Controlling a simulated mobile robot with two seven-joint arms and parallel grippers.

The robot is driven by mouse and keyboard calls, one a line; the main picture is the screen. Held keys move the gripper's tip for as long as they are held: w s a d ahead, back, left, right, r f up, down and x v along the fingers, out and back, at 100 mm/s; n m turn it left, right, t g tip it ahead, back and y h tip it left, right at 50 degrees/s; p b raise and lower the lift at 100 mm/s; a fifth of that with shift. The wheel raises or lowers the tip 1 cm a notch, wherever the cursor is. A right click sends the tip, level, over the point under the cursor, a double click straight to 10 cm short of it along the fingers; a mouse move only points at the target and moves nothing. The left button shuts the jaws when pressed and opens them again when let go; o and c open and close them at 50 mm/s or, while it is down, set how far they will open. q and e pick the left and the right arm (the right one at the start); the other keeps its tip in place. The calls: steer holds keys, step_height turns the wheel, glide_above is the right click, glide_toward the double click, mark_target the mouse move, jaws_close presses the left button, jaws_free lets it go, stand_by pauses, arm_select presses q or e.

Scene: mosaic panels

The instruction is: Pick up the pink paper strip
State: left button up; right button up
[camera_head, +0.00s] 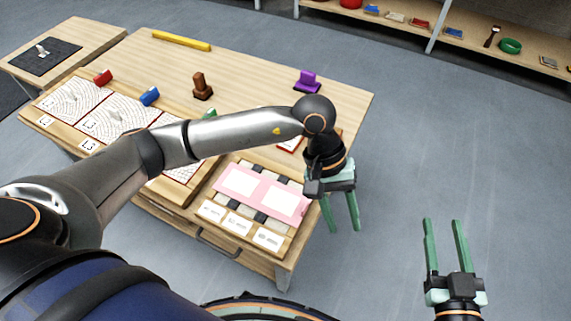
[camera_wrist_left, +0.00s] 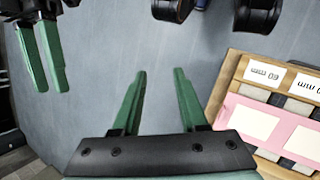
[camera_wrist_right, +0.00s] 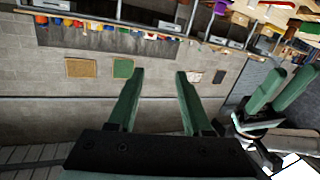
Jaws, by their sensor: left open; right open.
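The pink paper strip (camera_head: 238,184) lies flat on the wooden tray at the right front of the table, with two pale rectangles on it. It also shows at the right of the left wrist view (camera_wrist_left: 240,112). My left gripper (camera_head: 343,212) is open and empty, pointing down just right of the strip and past the table's right edge. In the left wrist view its fingers (camera_wrist_left: 160,92) have bare floor between them. My right gripper (camera_head: 446,246) is open and empty, over the floor well right of the table. My left arm hides part of the tray's back area.
The tray (camera_head: 220,238) holds label cards and dark and grey blocks around the strip. Mosaic panels (camera_head: 110,115) lie at the left. A brown stamp (camera_head: 201,86), a purple stamp (camera_head: 307,80) and a yellow bar (camera_head: 181,41) stand further back. Floor right of the table is clear.

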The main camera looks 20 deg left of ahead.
arm_select(q)
steer(key=w+a+f+m+t+y+b, duration=0.25)
steer(key=w+a+y, duration=0.35)
steer(key=a, duration=0.4)
glide_above(305, 206)
steer(key=shift+m+t+h, duration=0.25)
steer(key=shift+m+h, duration=0.1)
steer(key=shift+h, duration=0.05)
steer(key=f, duration=0.6)
steer(key=shift+s+a+f, duration=0.15)
steer(key=shift+s, duration=0.15)
steer(key=f+b, duration=0.1)
steer(key=f, duration=0.4)
steer(key=shift+w+d+b, duration=0.2)
steer(key=shift+b, duration=0.15)
steer(key=shift+f, duration=0.25)
jaws_close()
arm_select(e)
steer(key=s+r+n+t+y, duration=0.2)
steer(key=r+y, duration=0.1)
steer(key=r, duration=0.4)
steer(key=s+a+r+n+t+y, duration=0.1)
steer(key=s+r+n+t+y, duration=0.1)
steer(key=r, duration=0.5)
steer(key=shift+a+r+n+t+y, duration=0.15)
steer(key=shift+a+n+t+y, duration=0.15)
steer(key=shift+n+t+y, duration=0.4)
